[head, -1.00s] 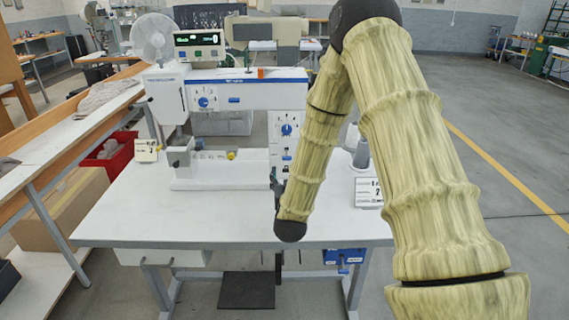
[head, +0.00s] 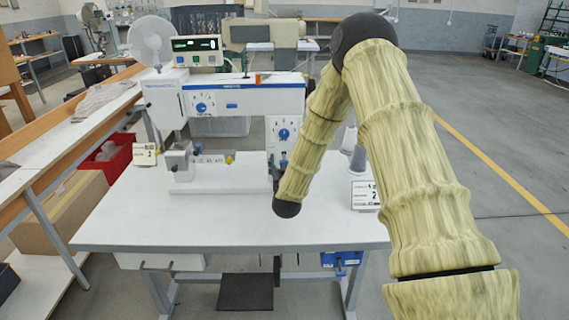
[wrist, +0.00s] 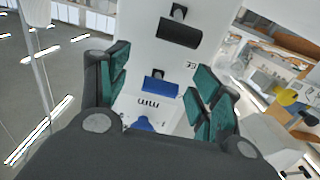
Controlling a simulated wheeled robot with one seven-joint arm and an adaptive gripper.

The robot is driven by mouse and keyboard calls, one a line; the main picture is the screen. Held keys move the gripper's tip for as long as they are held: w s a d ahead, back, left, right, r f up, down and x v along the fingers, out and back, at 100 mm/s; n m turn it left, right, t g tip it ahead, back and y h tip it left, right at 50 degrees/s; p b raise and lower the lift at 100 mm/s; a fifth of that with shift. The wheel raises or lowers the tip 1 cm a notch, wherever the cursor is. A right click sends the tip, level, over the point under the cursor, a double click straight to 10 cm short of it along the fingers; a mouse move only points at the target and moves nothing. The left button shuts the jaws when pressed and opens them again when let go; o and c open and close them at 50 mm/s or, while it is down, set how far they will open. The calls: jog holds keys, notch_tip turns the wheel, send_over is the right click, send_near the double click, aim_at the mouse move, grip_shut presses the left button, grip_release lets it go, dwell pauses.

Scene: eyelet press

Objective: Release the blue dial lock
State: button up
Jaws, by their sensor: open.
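In the wrist view a blue lever-like piece (wrist: 160,88) sticks out from the machine's white face, between my fingers in the picture. A dark similar piece (wrist: 180,32) is above it. A blue part (wrist: 143,124), perhaps the dial, shows below the "mm" marks, partly hidden by my gripper body. Which blue part is the lock I cannot tell for sure. My gripper (wrist: 160,78) is open, with green pads either side of the blue lever; no contact is visible. In the head view the column dial (head: 284,134) is visible; my gripper is mostly hidden beside the column.
The white eyelet press (head: 245,98) stands on a white table (head: 180,225). A second dial (head: 202,107) is on its upper arm. A price-tag-like card (head: 365,195) and a grey cone (head: 357,160) stand right of the column. The table's front is clear.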

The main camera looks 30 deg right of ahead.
jog(key=c, duration=1)
jog(key=shift+f+b, duration=0.35)
jog(key=shift+b, duration=0.35)
jog(key=shift+c, duration=0.3)
jog(key=shift+w+t+h+b, duration=0.1)
jog(key=shift+t+h+b, duration=0.25)
jog(key=shift+b, duration=0.3)
jog(key=shift+t, duration=0.25)
jog(key=o, duration=1.1)
jog(key=shift+d, duration=0.1)
jog(key=shift+c, duration=0.2)
